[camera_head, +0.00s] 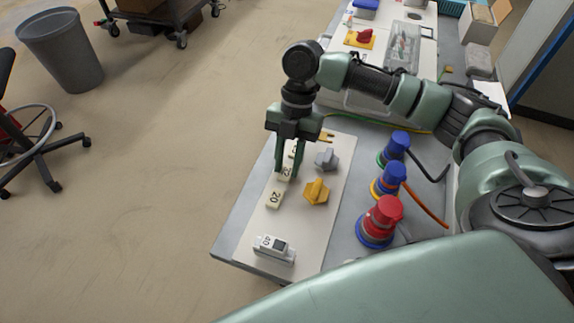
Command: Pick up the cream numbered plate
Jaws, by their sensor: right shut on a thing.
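A cream numbered plate marked 20 (274,195) lies on the pale board (250,232). Just behind it, my right gripper (286,172) points down and is shut on another cream numbered plate (284,174), whose marking is partly hidden by the fingers. I cannot tell whether this held plate touches the board. My left gripper is not in view.
An orange knob (316,191) and a grey knob (327,158) stand right of the plates. A white numbered block (273,249) sits at the board's near end. Blue plugs (389,179) and a red plug (380,221) stand farther right.

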